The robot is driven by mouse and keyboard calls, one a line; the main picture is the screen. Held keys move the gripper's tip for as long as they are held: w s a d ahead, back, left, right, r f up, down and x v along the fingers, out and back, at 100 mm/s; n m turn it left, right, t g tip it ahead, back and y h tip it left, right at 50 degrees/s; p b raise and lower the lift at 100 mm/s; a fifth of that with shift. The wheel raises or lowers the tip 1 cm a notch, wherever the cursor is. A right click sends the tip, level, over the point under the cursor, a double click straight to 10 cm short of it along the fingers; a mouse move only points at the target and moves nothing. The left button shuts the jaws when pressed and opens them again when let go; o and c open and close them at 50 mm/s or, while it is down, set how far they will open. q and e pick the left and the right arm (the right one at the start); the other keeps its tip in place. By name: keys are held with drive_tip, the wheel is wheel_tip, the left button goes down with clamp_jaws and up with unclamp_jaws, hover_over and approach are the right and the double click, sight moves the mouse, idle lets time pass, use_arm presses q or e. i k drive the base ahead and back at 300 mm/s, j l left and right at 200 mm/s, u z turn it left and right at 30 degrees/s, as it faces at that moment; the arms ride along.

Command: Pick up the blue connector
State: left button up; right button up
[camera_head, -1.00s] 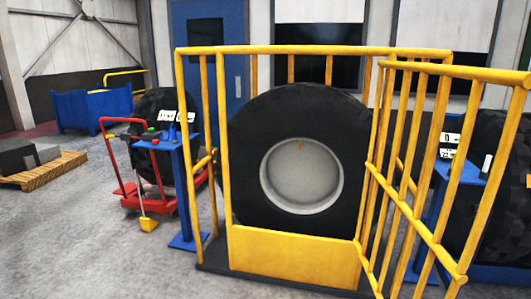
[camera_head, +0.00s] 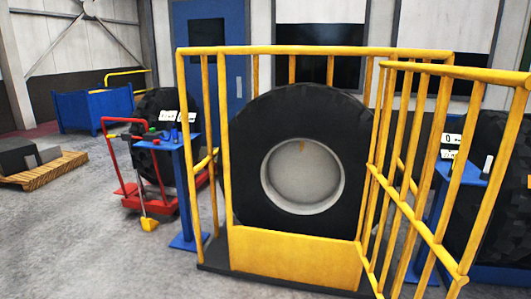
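A small blue object (camera_head: 174,136), which looks like the blue connector, stands on top of a blue pedestal (camera_head: 188,195) left of the yellow cage. It is small, and its exact shape is hard to tell. A small green item (camera_head: 152,131) is beside it on the same pedestal top. Neither of my grippers shows in the head view.
A yellow railing cage (camera_head: 300,50) around a large tyre (camera_head: 250,125) fills the middle. A red cart (camera_head: 130,200) stands behind the pedestal. A second blue pedestal (camera_head: 432,235) is at the right. Grey floor (camera_head: 90,240) is clear at the front left.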

sight(174, 129)
drive_tip(key=i+l+u, duration=0.25)
drive_tip(key=l, duration=1.6)
drive_tip(key=k+l+u, duration=0.1)
drive_tip(key=l+u, duration=0.2)
drive_tip(key=l, duration=1.55)
drive_tip(key=i+j+u, duration=0.1)
drive_tip(key=j, duration=0.35)
drive_tip(key=i+j, duration=0.35)
drive_tip(key=j, duration=0.15)
drive_tip(key=i+j+u, duration=0.15)
drive_tip(key=j, duration=0.3)
drive_tip(key=i+j, duration=0.3)
drive_tip(key=i+j+u, duration=0.1)
drive_tip(key=i, duration=0.45)
drive_tip(key=i+j+u, duration=0.15)
drive_tip(key=i, duration=0.4)
drive_tip(key=z, duration=1.4)
drive_tip(key=u, duration=1.3)
